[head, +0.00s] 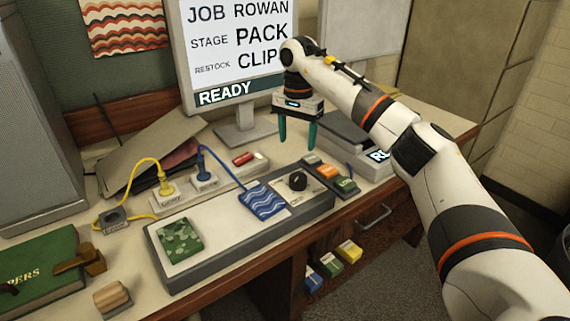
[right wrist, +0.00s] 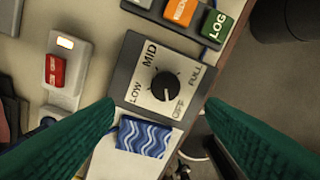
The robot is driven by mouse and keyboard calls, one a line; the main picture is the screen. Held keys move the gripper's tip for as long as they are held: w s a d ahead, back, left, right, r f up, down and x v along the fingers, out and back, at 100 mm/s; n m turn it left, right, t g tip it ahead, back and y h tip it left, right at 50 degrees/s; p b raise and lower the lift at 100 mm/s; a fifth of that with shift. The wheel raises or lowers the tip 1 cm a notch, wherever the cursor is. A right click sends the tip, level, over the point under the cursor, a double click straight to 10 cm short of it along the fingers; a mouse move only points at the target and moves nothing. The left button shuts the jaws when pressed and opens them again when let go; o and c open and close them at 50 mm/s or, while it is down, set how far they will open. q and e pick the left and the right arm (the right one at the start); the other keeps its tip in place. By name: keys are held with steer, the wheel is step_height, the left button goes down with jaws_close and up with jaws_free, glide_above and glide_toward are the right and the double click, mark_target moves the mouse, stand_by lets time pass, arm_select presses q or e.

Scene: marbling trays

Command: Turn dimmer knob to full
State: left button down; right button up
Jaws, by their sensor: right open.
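The black dimmer knob (head: 298,181) sits on a plate with a dark frame near the right end of the grey bench panel. In the right wrist view the knob (right wrist: 165,84) is ringed by the words LOW, MID, FULL and OFF. A pale mark on it seems to point down, nearer OFF than FULL. My right gripper (head: 297,141) is open and empty, its green fingers pointing down above and behind the knob. In the wrist view the fingertips (right wrist: 161,104) are spread wide on either side, apart from the knob. My left gripper is out of view.
Beside the knob are a blue wavy sheet (head: 263,200) and orange and green buttons (head: 327,172). A red switch (head: 243,158) lies behind. The monitor (head: 236,65) reading READY stands at the back, and a grey device (head: 352,140) sits right of the gripper.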

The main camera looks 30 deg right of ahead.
mark_target(298, 176)
steer(key=f, duration=0.1)
steer(key=s+f, duration=0.1)
steer(key=f, duration=0.2)
steer(key=shift+s, duration=0.35)
steer(key=f, duration=0.2)
steer(key=f+p, duration=0.1)
steer(key=shift+w+f, duration=0.25)
steer(key=shift+f, duration=0.05)
step_height(298, 176, down, 3)
steer(key=shift+f, duration=0.35)
steer(key=shift+c, duration=0.6)
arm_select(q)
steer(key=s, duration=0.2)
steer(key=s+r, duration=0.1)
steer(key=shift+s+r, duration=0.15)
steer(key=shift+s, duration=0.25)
arm_select(e)
steer(key=c, duration=0.9)
